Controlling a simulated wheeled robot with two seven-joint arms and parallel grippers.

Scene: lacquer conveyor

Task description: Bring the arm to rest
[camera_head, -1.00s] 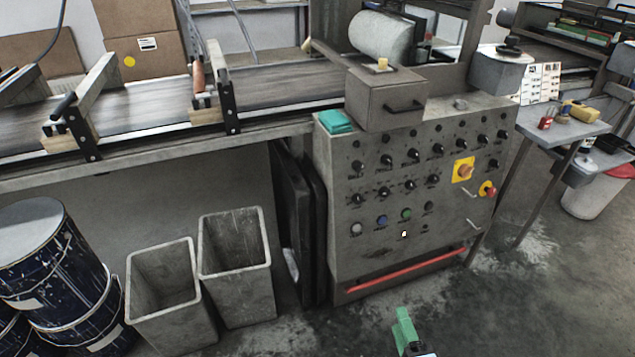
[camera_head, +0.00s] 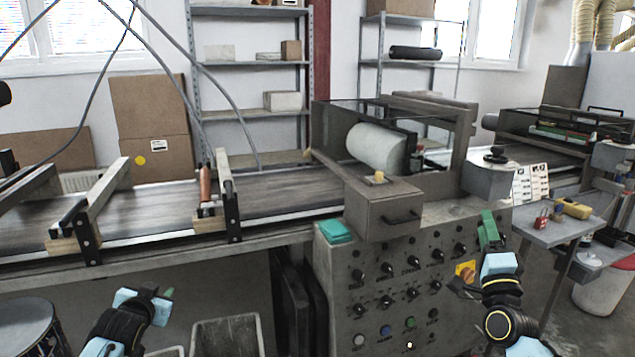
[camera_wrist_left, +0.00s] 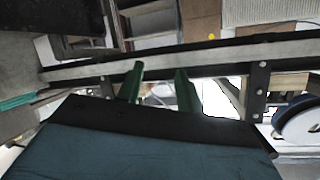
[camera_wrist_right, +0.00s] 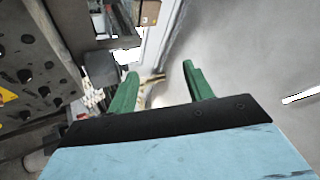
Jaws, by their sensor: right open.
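My left gripper (camera_head: 167,294) is low at the left in the head view, in front of the conveyor and below its front rail. In the left wrist view its two green fingers (camera_wrist_left: 160,88) stand apart with nothing between them. My right gripper (camera_head: 489,230) points up in front of the right side of the grey control panel (camera_head: 340,262). In the right wrist view its green fingers (camera_wrist_right: 160,85) are apart and empty. Neither gripper visibly touches anything.
The conveyor (camera_head: 150,208) runs along the left, with the control box (camera_head: 383,215) and a white roller (camera_head: 375,147) beside it. A small side table (camera_head: 545,237) is at the right. Grey bins (camera_head: 226,338) and a drum (camera_head: 25,318) stand below the conveyor.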

